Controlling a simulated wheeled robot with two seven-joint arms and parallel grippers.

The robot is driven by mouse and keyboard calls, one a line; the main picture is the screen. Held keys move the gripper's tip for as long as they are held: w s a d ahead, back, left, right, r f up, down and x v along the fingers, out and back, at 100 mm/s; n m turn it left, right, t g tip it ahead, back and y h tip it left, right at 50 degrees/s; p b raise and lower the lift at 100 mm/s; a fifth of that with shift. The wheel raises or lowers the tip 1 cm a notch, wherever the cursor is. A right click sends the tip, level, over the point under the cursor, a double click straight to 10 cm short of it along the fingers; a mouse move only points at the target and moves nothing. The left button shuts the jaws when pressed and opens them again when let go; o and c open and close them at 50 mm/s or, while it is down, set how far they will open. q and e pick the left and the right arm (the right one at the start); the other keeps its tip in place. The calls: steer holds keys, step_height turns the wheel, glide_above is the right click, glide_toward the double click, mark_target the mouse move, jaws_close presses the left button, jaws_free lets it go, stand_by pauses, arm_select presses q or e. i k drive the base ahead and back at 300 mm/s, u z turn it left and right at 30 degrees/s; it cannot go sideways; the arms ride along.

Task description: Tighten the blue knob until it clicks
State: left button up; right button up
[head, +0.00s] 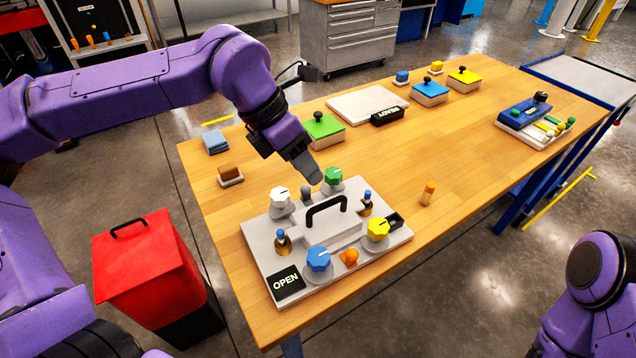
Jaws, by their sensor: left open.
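The blue knob (318,259) sits at the front of a light grey panel (262,243) on the table, beside a black "OPEN" label (287,283). A white knob (280,197), a green knob (333,176) and a yellow knob (378,229) stand at the panel's other corners. A black handle (327,206) arches over the block in the middle. My left gripper (308,178) is above the panel's far edge, between the white and green knobs and away from the blue knob. Its fingers look empty. My right arm shows at the lower right; its gripper is out of view.
An orange knob-like piece (348,257) is close to the right of the blue knob. Small blue-topped bottles (282,241) stand on the panel. Green (323,128), blue (430,92) and yellow (463,79) lidded boxes stand farther back. The table's right middle is mostly clear.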

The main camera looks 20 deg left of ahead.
mark_target(319, 269)
steer(key=z, duration=0.05)
steer(key=k, duration=1)
steer(key=u, duration=0.05)
